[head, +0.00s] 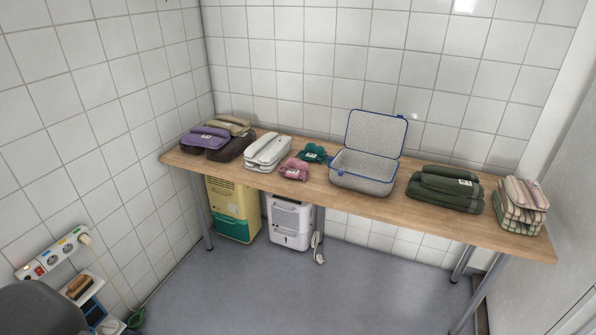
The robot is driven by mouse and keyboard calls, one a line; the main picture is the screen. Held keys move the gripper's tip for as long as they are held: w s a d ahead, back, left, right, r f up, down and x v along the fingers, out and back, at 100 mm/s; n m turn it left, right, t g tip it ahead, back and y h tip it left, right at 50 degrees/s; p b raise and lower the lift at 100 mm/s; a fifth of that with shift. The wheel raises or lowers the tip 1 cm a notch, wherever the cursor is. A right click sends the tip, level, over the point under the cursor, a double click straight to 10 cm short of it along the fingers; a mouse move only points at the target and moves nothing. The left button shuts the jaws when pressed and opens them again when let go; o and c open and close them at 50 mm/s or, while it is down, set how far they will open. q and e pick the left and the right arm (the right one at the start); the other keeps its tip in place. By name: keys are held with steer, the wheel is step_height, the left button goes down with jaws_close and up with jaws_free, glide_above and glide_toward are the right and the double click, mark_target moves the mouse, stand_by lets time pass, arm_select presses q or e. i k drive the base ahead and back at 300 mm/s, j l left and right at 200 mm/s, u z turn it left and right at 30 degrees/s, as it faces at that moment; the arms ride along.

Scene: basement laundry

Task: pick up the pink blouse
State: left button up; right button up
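A small folded pink garment (295,169), which looks like the pink blouse, lies on the wooden table (340,197) near its front edge. It has a small white label on top. A teal folded garment (313,153) lies just behind it to the right. A folded white stack (268,152) lies to its left. Neither of my grippers shows in the head view.
An open grey basket with blue trim (362,170) stands right of the pink garment. Purple and brown clothes (205,139) lie at the left end, dark green (445,188) and checked stacks (520,205) at the right. Yellow (233,208) and white appliances (290,221) stand underneath. The floor in front is clear.

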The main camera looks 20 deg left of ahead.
mark_target(293, 169)
steer(key=z, duration=0.45)
steer(key=i+j+z, duration=0.1)
steer(key=j+z, duration=0.95)
steer(key=j, duration=1.35)
steer(key=k+j+z, duration=0.1)
steer(key=j, duration=1.15)
steer(key=k+z, duration=0.05)
